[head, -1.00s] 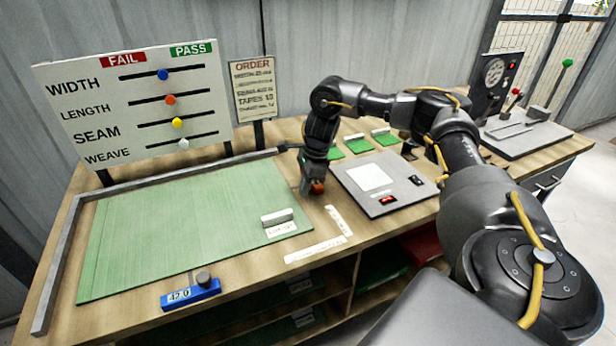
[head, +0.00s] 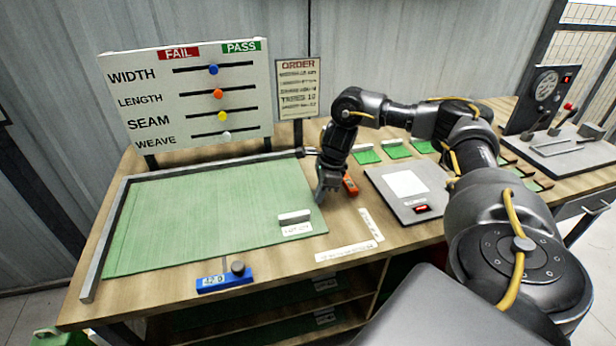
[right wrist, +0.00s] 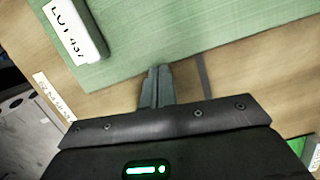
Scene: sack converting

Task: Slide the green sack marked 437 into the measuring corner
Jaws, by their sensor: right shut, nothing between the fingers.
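The green sack (head: 200,215) lies flat on the table, with a white bar and a label at its near right. In the right wrist view the label (right wrist: 70,28) reads LOT 437. The measuring corner is a grey L-shaped rail (head: 104,238) along the table's left and back. A narrow gap shows between the sack's left edge and the rail; the back gap is hard to judge. My right gripper (head: 322,197) is shut and empty at the sack's right edge. In the right wrist view its fingertips (right wrist: 157,76) meet that edge, apparently touching. My left gripper is not in view.
A blue gauge (head: 224,280) reading 42.0 sits at the front edge. A grey scale (head: 430,208) stands to the right. The slider board (head: 185,100) and order sign (head: 298,90) stand behind.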

